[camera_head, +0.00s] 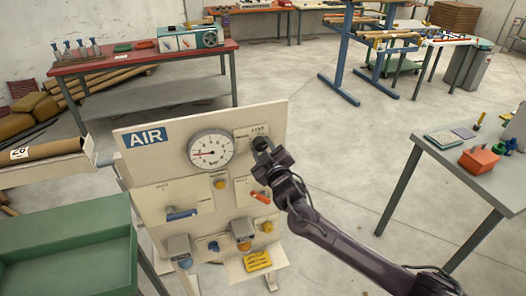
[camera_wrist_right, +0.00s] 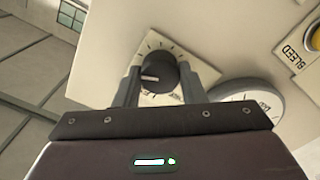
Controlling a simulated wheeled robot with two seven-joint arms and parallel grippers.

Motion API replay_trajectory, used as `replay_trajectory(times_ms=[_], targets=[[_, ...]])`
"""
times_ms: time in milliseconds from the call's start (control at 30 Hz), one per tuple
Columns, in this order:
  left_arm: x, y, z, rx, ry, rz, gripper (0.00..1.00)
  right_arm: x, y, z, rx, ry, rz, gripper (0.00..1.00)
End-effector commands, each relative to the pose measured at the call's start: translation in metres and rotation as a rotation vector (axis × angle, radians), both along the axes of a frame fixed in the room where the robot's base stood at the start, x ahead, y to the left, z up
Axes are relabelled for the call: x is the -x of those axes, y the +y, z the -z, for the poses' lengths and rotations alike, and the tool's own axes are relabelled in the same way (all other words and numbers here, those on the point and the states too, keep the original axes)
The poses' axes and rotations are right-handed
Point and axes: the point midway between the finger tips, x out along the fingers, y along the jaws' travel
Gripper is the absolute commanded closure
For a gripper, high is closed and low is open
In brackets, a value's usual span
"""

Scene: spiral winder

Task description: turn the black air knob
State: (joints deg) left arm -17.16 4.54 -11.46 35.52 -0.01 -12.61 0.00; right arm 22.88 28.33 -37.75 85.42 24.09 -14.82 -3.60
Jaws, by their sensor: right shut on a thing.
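The black air knob (camera_wrist_right: 160,70) sits on a square scale plate on the cream panel (camera_head: 163,165) marked AIR. A light pointer mark shows on its face, aimed to the left in the right wrist view. My right gripper (camera_wrist_right: 158,82) has one finger on each side of the knob and is shut on it. In the head view my right gripper (camera_head: 265,150) reaches the panel's upper right and mostly hides the knob. My left gripper is not in view.
A round pressure gauge (camera_head: 211,150) is just left of the knob. Below are a red-orange lever (camera_head: 261,197), a blue handle (camera_head: 182,214) and yellow knobs. A green tray (camera_head: 75,250) stands at left and a grey table (camera_head: 470,165) at right, with clear floor between panel and table.

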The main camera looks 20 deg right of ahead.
Motion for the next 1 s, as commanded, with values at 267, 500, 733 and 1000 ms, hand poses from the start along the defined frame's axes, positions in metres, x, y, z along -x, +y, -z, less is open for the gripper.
replay_trajectory(times_ms=[267,500,733,1000], targets=[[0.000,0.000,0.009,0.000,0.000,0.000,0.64,0.001,0.001,0.003,-0.269,0.011,0.000,0.86],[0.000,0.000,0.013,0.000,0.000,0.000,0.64,0.001,0.001,0.002,-0.497,0.019,0.000,0.86],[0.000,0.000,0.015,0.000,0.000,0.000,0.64,0.001,0.001,0.002,-0.716,0.027,0.002,0.86],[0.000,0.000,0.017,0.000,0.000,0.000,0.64,0.000,0.001,0.002,-0.970,0.035,0.002,0.86]])
